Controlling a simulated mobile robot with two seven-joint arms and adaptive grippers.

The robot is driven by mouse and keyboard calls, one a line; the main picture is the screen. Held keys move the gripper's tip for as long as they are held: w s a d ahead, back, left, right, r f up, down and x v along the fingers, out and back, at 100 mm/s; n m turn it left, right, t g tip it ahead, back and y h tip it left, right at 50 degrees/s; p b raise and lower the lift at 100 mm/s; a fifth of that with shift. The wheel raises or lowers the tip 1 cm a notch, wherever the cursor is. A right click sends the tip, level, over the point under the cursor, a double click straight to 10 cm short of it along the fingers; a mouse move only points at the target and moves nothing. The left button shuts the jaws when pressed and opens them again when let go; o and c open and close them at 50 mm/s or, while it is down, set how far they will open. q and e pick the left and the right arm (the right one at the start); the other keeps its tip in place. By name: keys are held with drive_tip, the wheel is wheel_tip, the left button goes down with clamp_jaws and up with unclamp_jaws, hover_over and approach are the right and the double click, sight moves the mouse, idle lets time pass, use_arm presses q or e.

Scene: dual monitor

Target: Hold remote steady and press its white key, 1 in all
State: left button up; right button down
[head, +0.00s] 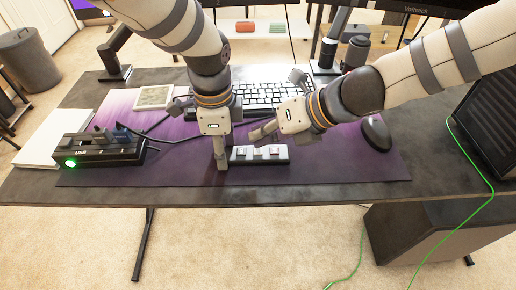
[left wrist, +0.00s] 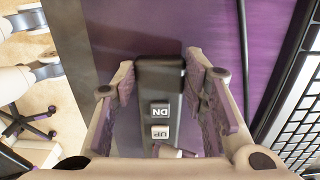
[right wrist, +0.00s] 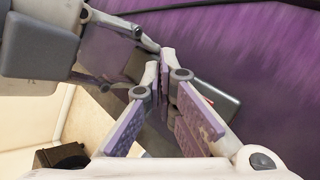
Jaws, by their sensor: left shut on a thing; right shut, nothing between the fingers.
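The remote (head: 258,160) is a dark grey bar lying on the purple desk mat, with a row of pale keys on top. In the left wrist view the remote (left wrist: 160,78) lies between the fingers, with a grey DN key (left wrist: 159,110) and a paler UP key (left wrist: 160,132); a third key is partly cut off. My left gripper (head: 221,162) points down and is shut on the remote's left end. My right gripper (head: 262,134) is shut and empty, its tips just behind and above the remote. In the right wrist view its fingers partly hide the remote (right wrist: 216,98).
A keyboard (head: 262,95) lies behind the grippers and a mouse (head: 376,134) to the right. A dock with a green light (head: 100,150) and cables stands at left, near a framed picture (head: 153,97). The mat's front strip is clear.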

sight(260, 149)
drive_tip(key=shift+r, duration=0.2)
drive_tip(key=shift+r, duration=2.4)
use_arm(q)
drive_tip(key=o, duration=1.3)
